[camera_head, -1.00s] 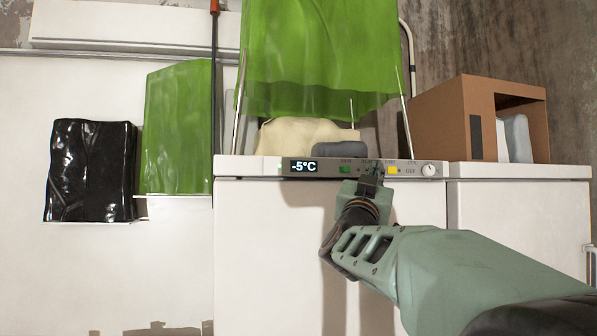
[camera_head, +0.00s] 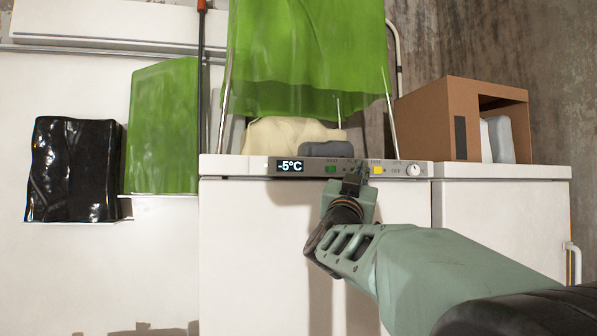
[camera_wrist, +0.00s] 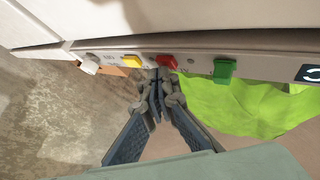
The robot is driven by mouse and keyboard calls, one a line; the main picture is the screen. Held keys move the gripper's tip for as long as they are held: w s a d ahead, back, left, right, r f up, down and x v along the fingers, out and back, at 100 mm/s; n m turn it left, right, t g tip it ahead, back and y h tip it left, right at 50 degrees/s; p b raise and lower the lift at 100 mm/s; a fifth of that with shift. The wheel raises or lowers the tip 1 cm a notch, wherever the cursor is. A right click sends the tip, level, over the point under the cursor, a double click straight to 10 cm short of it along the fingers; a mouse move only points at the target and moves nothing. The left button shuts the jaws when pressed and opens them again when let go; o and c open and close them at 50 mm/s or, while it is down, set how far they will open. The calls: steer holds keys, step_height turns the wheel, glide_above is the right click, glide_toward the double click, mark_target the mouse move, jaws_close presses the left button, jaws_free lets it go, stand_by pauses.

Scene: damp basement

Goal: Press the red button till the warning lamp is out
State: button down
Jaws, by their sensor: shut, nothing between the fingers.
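The red button (camera_wrist: 166,62) sits on the freezer's front control strip (camera_head: 226,166), between a yellow switch (camera_wrist: 133,60) and a green one (camera_wrist: 224,68) in the wrist view. My gripper (camera_wrist: 156,76) is shut and empty, its fingertips close to the red button's edge; I cannot tell whether they touch it. In the head view my gripper (camera_head: 355,178) is in front of the strip and hides the red button. A small round spot (camera_wrist: 191,62) lies between the red button and the green switch; I cannot tell whether it is the warning lamp or whether it is lit.
A cardboard box (camera_head: 460,115) stands right; a black bag (camera_head: 73,170) is left.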

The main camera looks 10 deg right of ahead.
steer(key=shift+s+b, duration=0.35)
steer(key=shift+s, duration=0.35)
